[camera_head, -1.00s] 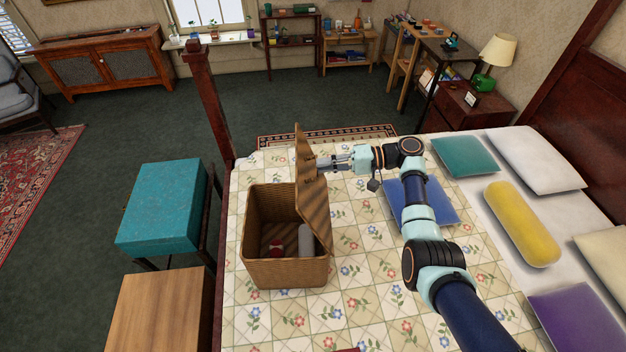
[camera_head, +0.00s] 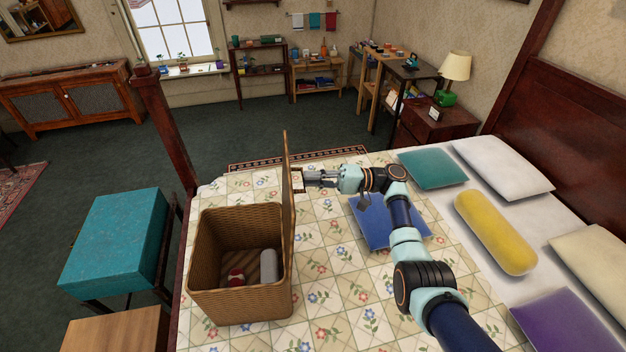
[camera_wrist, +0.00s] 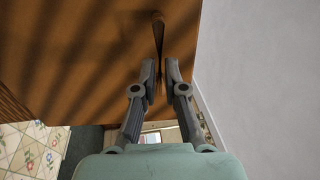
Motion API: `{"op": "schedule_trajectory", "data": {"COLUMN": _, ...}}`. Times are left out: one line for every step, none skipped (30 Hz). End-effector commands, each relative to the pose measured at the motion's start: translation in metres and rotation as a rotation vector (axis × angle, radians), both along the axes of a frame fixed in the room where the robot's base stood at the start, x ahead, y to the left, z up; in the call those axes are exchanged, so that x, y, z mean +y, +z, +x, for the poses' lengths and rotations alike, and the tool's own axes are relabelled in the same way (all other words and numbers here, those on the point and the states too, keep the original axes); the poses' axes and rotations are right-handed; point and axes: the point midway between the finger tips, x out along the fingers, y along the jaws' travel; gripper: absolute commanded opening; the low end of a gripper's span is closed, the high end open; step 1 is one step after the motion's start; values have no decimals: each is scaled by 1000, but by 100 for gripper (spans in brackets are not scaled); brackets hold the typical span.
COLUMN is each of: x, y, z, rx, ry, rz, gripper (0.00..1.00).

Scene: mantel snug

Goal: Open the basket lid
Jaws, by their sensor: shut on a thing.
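The wicker basket (camera_head: 240,305) stands on the bed with its top open. Its lid (camera_head: 287,180) stands about upright along the basket's right side, seen nearly edge-on. The lid's brown face (camera_wrist: 75,50) fills the upper left of the wrist view. My gripper (camera_head: 310,178) is at the lid's right, near its upper part. In the wrist view its fingers are closed around a thin brown handle (camera_wrist: 158,35) on the lid. The exact contact is partly hidden by the fingers. Inside the basket lie a red-and-white item (camera_head: 236,276) and a grey rounded item (camera_head: 269,266).
A blue cushion (camera_head: 385,222) lies under my arm on the bed. Teal (camera_head: 432,168), yellow (camera_head: 495,232) and purple (camera_head: 567,320) cushions lie to the right. A bedpost (camera_head: 165,125) rises behind the basket. A teal box (camera_head: 115,240) stands at the left.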

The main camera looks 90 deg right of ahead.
Motion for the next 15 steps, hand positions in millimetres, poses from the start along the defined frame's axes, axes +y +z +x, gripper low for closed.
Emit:
{"op": "schedule_trajectory", "data": {"x": 0, "y": -6, "z": 1, "rx": 9, "ry": -3, "rz": 7, "gripper": 0}}
{"op": "schedule_trajectory", "data": {"x": 0, "y": -6, "z": 1, "rx": 10, "ry": -3, "rz": 8, "gripper": 0}}
{"op": "schedule_trajectory", "data": {"x": 0, "y": -7, "z": 1, "rx": 10, "ry": -3, "rz": 8, "gripper": 0}}
{"op": "schedule_trajectory", "data": {"x": 0, "y": -7, "z": 1, "rx": 10, "ry": -3, "rz": 8, "gripper": 0}}
{"op": "schedule_trajectory", "data": {"x": 0, "y": -7, "z": 1, "rx": 10, "ry": -4, "rz": 9, "gripper": 0}}
{"op": "schedule_trajectory", "data": {"x": 0, "y": -7, "z": 1, "rx": 10, "ry": -4, "rz": 9, "gripper": 0}}
{"op": "schedule_trajectory", "data": {"x": 0, "y": -7, "z": 1, "rx": 10, "ry": -4, "rz": 9, "gripper": 0}}
{"op": "schedule_trajectory", "data": {"x": 0, "y": -7, "z": 1, "rx": 10, "ry": -4, "rz": 9, "gripper": 15}}
{"op": "schedule_trajectory", "data": {"x": 0, "y": -7, "z": 1, "rx": 10, "ry": -4, "rz": 9, "gripper": 22}}
{"op": "schedule_trajectory", "data": {"x": 0, "y": -7, "z": 1, "rx": 10, "ry": -4, "rz": 9, "gripper": 27}}
{"op": "schedule_trajectory", "data": {"x": 0, "y": -7, "z": 1, "rx": 10, "ry": -4, "rz": 9, "gripper": 32}}
{"op": "schedule_trajectory", "data": {"x": 0, "y": -6, "z": 1, "rx": 9, "ry": -3, "rz": 8, "gripper": 37}}
{"op": "schedule_trajectory", "data": {"x": 0, "y": -6, "z": 1, "rx": 9, "ry": -3, "rz": 8, "gripper": 37}}
{"op": "schedule_trajectory", "data": {"x": 0, "y": -6, "z": 1, "rx": 8, "ry": -3, "rz": 7, "gripper": 37}}
{"op": "schedule_trajectory", "data": {"x": 0, "y": -5, "z": 1, "rx": 8, "ry": -2, "rz": 7, "gripper": 37}}
